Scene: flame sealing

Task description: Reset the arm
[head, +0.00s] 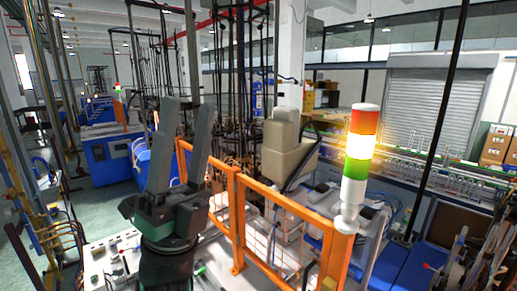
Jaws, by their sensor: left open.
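My left gripper (184,92) stands in the left-centre of the head view with its two dark grey fingers pointing up. The fingers are apart, with a clear gap between them and nothing held. Its dark green and black wrist is below, in front of the orange fence (285,204). I cannot tell whether any part of the arm touches the fence. My right gripper does not show.
A signal tower (359,147) with red, lit yellow and green bands stands right of centre. A white panel (112,262) lies at the lower left. Blue machines (108,155) stand behind at the left. A glassware line (440,160) runs along the right.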

